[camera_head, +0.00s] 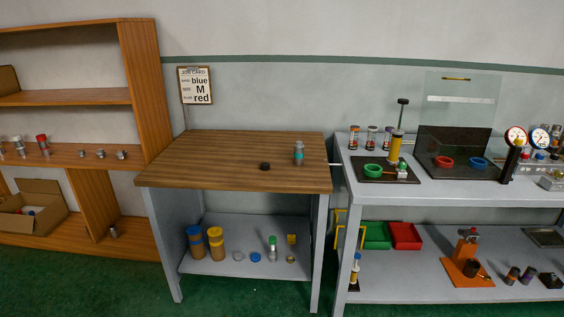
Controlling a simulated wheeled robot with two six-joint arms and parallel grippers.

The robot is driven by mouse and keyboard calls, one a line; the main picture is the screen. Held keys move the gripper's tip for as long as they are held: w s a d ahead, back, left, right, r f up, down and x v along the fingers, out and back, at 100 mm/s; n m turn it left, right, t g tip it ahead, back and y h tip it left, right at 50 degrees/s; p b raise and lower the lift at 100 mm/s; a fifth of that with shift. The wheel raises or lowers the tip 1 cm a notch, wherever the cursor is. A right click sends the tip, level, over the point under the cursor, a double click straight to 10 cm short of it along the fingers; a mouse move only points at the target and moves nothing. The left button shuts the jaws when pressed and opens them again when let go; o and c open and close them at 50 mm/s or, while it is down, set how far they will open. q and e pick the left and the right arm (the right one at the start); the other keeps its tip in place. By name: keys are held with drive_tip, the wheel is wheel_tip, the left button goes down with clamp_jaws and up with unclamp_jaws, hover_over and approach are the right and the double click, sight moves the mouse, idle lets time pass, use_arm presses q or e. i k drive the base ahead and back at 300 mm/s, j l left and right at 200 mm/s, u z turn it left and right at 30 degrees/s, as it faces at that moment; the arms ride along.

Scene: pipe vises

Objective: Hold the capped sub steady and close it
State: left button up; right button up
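A small grey cylinder with a teal band (299,154) stands upright near the right end of the wooden bench top. It may be the sub; I cannot tell for sure. A small black disc or cap (265,166) lies on the bench to its left, apart from it. An orange vise-like stand (467,264) sits on the lower shelf of the right table. Neither of my grippers shows in the head view.
The wooden bench top (205,163) is mostly clear. The right table (400,193) carries a yellow cylinder (396,145), green ring (374,171), red ring (444,161), blue ring (478,162) and gauges (515,136). A wooden shelf (139,85) stands left, with a cardboard box (34,207).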

sight(298, 147)
drive_tip(key=i+j+z, duration=0.25)
drive_tip(key=i+j, duration=0.15)
drive_tip(key=j, duration=0.25)
drive_tip(key=i+j+z, duration=0.15)
drive_tip(key=j, duration=0.2)
drive_tip(key=i+j+z, duration=0.15)
drive_tip(key=j, duration=0.25)
drive_tip(key=i+j+z, duration=0.1)
drive_tip(key=i+j, duration=0.15)
drive_tip(key=j, duration=0.15)
drive_tip(key=i+j+z, duration=0.15)
drive_tip(key=j, duration=0.25)
drive_tip(key=i+j+z, duration=0.15)
drive_tip(key=j, duration=0.25)
drive_tip(key=j+z, duration=0.15)
drive_tip(key=j, duration=0.3)
drive_tip(key=i, duration=0.05)
